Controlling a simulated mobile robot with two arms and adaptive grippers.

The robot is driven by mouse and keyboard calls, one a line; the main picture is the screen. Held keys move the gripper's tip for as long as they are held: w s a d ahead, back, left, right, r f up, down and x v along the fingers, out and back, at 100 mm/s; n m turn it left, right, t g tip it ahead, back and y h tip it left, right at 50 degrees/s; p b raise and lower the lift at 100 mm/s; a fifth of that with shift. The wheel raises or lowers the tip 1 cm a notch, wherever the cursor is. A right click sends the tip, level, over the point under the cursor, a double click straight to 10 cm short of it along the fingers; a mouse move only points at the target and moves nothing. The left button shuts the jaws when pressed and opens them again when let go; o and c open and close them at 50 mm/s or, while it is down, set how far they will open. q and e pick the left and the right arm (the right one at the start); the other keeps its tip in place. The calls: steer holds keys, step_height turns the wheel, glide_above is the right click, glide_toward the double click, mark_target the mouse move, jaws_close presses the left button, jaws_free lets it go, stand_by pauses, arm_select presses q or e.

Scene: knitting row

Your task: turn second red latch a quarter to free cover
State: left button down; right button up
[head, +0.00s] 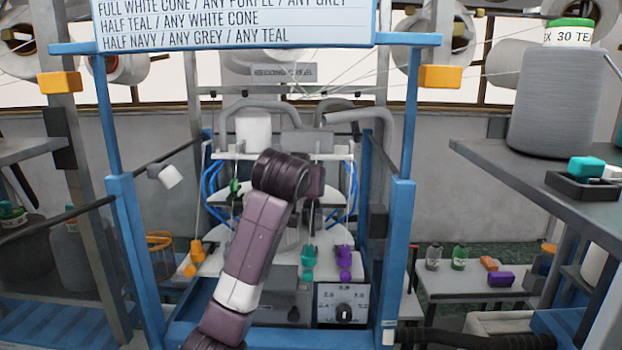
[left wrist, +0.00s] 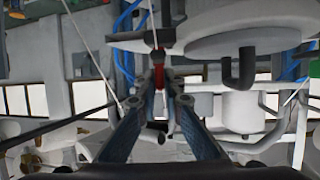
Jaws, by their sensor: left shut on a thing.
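In the left wrist view my left gripper (left wrist: 160,88) has its two fingers closed together at the tips on a small red latch (left wrist: 159,80). The latch is mostly hidden between the fingertips, so I cannot tell its angle. It sits just below the edge of a pale round machine part (left wrist: 240,40); I cannot tell whether this is the cover. In the head view my left arm reaches up in front of the knitting machine (head: 285,262) and hides the gripper and the latch. My right gripper is not in view.
Blue posts (head: 402,230) flank the machine. Teal (head: 308,262) and purple (head: 344,262) parts stand at its front, above a dial panel (head: 343,304). A shelf (head: 500,165) with a large grey cone (head: 560,100) is at the right. Thin yarns cross the wrist view.

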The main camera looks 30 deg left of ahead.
arm_select(q)
steer(key=shift+d+n+g+y+p, duration=0.15)
steer(key=shift+n+g+y+p, duration=0.35)
steer(key=shift+n+y, duration=0.45)
steer(key=shift+f, duration=0.1)
steer(key=c, duration=2.1)
jaws_free()
steer(key=v, duration=1.2)
steer(key=shift+w+d, duration=0.1)
steer(key=shift+w, duration=0.05)
